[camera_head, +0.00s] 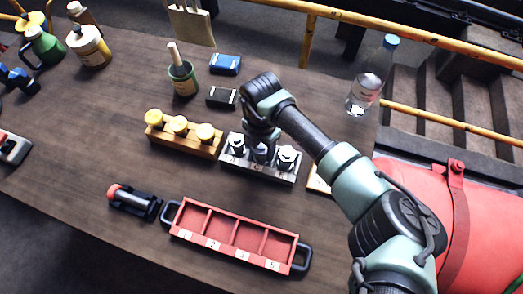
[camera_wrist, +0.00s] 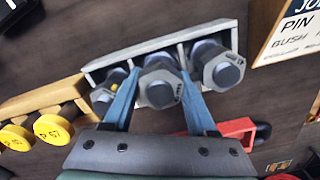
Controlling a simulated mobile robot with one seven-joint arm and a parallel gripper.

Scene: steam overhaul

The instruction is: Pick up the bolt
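Three grey bolts with hex heads stand in a grey rack (camera_head: 258,172), one to a slot. The rack also shows in the wrist view (camera_wrist: 222,32). In the head view my gripper (camera_head: 261,143) mostly hides the middle bolt.
A wooden rack (camera_head: 184,142) with yellow-topped pieces stands beside the bolt rack on the left. A red tray (camera_head: 235,232) with numbered compartments lies in front. A printed sign (camera_wrist: 290,35) is at the right. A bottle (camera_head: 370,80) stands near the table's right edge.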

